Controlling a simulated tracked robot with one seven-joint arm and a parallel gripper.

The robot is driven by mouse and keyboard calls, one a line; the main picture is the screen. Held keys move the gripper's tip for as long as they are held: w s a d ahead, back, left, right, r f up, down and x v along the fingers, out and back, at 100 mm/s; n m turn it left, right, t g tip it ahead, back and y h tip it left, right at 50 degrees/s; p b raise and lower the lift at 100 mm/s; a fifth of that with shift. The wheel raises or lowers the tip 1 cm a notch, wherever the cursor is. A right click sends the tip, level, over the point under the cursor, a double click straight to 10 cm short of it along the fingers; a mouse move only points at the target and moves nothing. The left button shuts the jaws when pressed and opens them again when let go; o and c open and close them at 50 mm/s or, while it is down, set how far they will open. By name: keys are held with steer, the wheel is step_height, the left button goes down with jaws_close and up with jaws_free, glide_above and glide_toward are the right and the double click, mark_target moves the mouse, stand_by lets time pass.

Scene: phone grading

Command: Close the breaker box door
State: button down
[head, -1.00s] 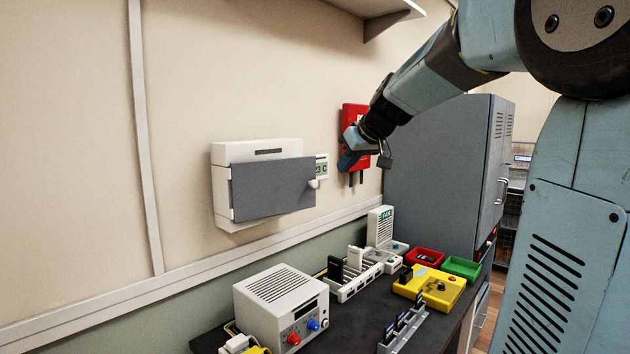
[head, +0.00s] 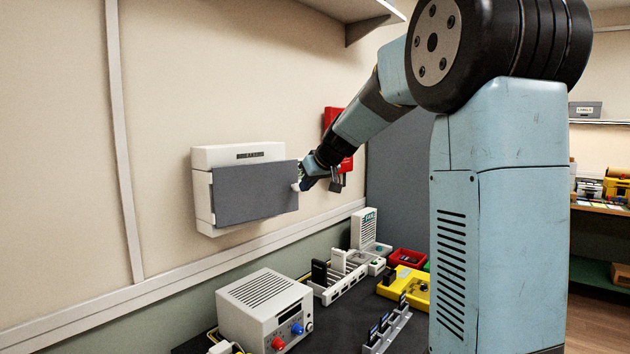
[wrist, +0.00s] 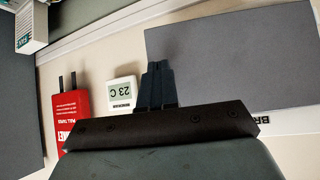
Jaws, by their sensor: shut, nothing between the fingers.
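The breaker box (head: 204,212) is a white box on the wall at the left in the head view. Its grey door (head: 255,192) stands a little out from the box, hinged at the left side, partly open.
A thermostat (wrist: 123,95) and a red box (wrist: 70,118) are on the wall near my gripper. Below, the bench holds a white power supply (head: 265,310), a white slotted rack (head: 340,285) and a yellow device (head: 408,290). A shelf (head: 355,10) hangs above.

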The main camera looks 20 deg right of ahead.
mark_target(293, 181)
steer(key=shift+w+a, duration=0.2)
steer(key=shift+w, duration=0.3)
steer(key=shift+w+a, duration=0.15)
steer(key=shift+w, duration=0.3)
steer(key=w, duration=0.1)
steer(key=w+n+y, duration=0.1)
steer(key=w, duration=0.1)
steer(key=w+a+n, duration=0.1)
steer(key=shift+w+f+g, duration=0.1)
steer(key=shift+w+g, duration=0.2)
steer(key=shift+w+a+n+y, duration=0.2)
steer(key=shift+w+n+y, duration=0.15)
steer(key=shift+y, duration=0.15)
steer(key=shift+s, duration=0.1)
